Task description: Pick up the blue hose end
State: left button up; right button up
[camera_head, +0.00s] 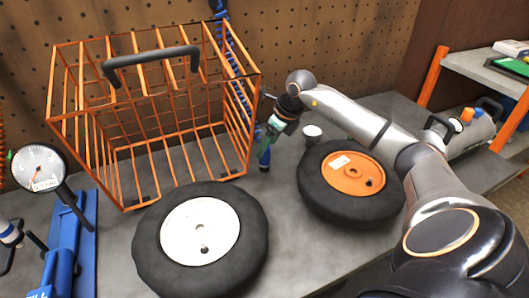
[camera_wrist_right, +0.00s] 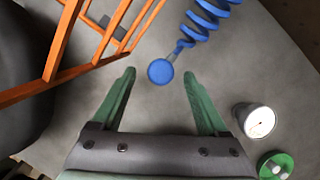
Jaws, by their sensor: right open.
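The blue hose end (camera_wrist_right: 160,71) is a round blue cap on a short grey neck, below a blue coiled hose (camera_wrist_right: 207,14) in the right wrist view. In the head view the coiled hose (camera_head: 236,68) hangs by the right side of the orange wire basket; its lower end is partly hidden near my right gripper. My right gripper (camera_wrist_right: 159,78) has green fingers spread apart, with the hose end showing between the fingertips. I cannot tell whether the cap is at fingertip depth. In the head view the right gripper (camera_head: 264,157) points down beside the basket. My left gripper is not in view.
The orange wire basket (camera_head: 108,178) stands close left of the right gripper. A white-hubbed wheel (camera_head: 200,231) and an orange-hubbed wheel (camera_head: 353,173) lie in front and right. A dial gauge (camera_head: 38,168) is far left.

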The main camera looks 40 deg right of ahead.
jog(key=shift+x, duration=1.3)
jog(key=shift+w+r, duration=0.1)
grip_shut()
